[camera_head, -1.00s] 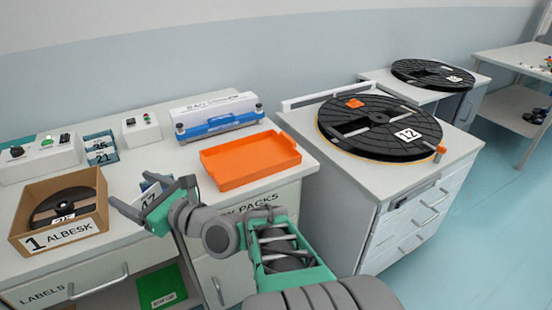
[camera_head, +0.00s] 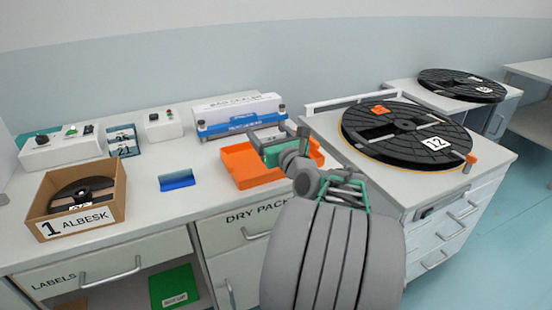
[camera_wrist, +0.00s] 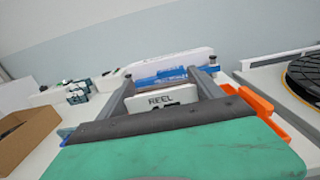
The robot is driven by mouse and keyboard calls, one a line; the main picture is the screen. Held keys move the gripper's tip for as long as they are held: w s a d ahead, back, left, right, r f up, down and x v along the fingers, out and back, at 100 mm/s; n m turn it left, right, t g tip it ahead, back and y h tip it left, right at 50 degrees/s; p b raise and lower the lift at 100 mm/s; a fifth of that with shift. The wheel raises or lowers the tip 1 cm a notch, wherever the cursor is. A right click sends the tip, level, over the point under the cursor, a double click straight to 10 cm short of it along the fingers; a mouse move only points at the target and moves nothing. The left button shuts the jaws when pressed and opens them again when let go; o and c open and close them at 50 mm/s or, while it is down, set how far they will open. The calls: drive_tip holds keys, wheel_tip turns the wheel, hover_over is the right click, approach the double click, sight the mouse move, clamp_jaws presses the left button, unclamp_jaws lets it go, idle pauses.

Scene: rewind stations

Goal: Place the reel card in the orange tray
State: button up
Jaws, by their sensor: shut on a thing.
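My gripper (camera_head: 277,133) is over the orange tray (camera_head: 240,166) in the head view and covers part of it. In the wrist view my gripper (camera_wrist: 164,80) is shut on a white reel card (camera_wrist: 167,99) marked REEL, with the lower part of its print cut off. The card is hidden behind my gripper in the head view. The tray also shows in the wrist view (camera_wrist: 256,102), right of and below the fingers. Whether the card touches the tray cannot be told.
An empty blue holder (camera_head: 177,180) stands left of the tray. A bag sealer (camera_head: 240,113) is behind the tray. A cardboard box (camera_head: 77,222) holds a black reel at the left. A large reel marked 12 (camera_head: 400,133) lies on the cabinet at right.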

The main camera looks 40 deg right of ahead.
drive_tip(key=d+f, duration=0.1)
drive_tip(key=f, duration=0.1)
drive_tip(key=w+d+f+b, duration=0.1)
drive_tip(key=d+f, duration=0.1)
drive_tip(key=f, duration=0.1)
drive_tip(key=shift+w+d+f+b, duration=0.2)
drive_tip(key=shift+d+f+b, duration=0.1)
drive_tip(key=shift+d, duration=0.05)
wheel_tip(320, 180, down, 3)
drive_tip(key=shift+d+f+b, duration=0.1)
drive_tip(key=shift+b, duration=0.65)
drive_tip(key=o, duration=1.3)
drive_tip(key=shift+s, duration=0.25)
drive_tip(key=p+v, duration=0.1)
drive_tip(key=v, duration=1)
drive_tip(key=shift+s+p, duration=0.2)
drive_tip(key=shift+p, duration=0.1)
